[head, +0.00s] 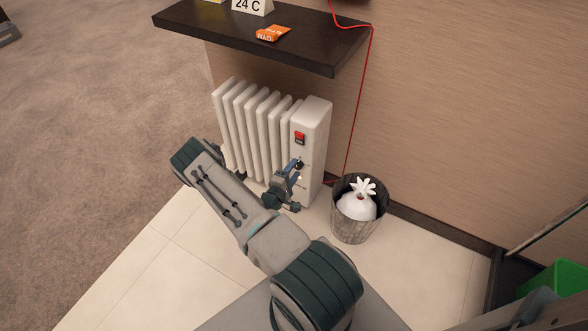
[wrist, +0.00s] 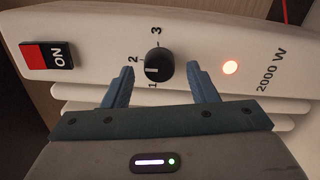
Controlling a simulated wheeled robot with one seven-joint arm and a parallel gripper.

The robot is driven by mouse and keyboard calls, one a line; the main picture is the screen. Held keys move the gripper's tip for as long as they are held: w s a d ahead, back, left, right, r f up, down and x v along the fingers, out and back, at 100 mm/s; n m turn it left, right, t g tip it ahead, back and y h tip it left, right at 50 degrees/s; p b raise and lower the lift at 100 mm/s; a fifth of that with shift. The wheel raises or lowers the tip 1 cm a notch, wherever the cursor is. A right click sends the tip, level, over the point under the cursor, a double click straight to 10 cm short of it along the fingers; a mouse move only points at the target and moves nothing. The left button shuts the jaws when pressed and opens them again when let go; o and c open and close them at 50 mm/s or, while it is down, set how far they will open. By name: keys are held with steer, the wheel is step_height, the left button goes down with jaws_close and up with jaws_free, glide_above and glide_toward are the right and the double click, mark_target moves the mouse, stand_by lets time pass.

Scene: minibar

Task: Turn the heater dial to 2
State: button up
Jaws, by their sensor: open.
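The white heater (head: 312,122) stands by the wall, below the dark shelf. In the wrist view its black dial (wrist: 158,65) has the marks 1, 2 and 3 around it. A short pale line on the dial lies on its left side, low, facing roughly between 1 and 2; I cannot tell exactly which. My gripper (wrist: 160,72) is open, one finger on each side of the dial with a gap to both. In the head view my gripper (head: 294,172) is at the heater's front panel and partly hides the dial area.
The dark shelf (head: 265,45) hangs above the heater with a 24 C sign and an orange packet. A bin (head: 355,228) with a white bag stands just right. A red cord runs down the wall.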

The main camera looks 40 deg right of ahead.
steer(key=p+v, duration=0.2)
steer(key=v, duration=1.1)
steer(key=shift+w, duration=0.1)
steer(key=s+a+r+m+g+y+p, duration=0.15)
steer(key=r+m+g+p, duration=0.35)
steer(key=r, duration=1.2)
steer(key=s+a+r+m+g+y+p, duration=0.1)
steer(key=a+r+m+g+y+p, duration=0.3)
steer(key=r, duration=1.3)
steer(key=s+a+r+t+y+p, duration=0.1)
steer(key=s+a+r+y+p, duration=0.2)
steer(key=r, duration=0.8)
steer(key=s+a+r+n+t+y+p, duration=0.1)
steer(key=s+a+r+y+p, duration=0.3)
steer(key=r, duration=0.7)
steer(key=s+a+r+n+t+y+p, duration=0.1)
steer(key=s+a+r+t+y+p, duration=0.2)
steer(key=r+p, duration=0.4)
step_height(320, 180, up, 4)
steer(key=shift+s+a+y, duration=0.55)
steer(key=shift+s, duration=0.3)
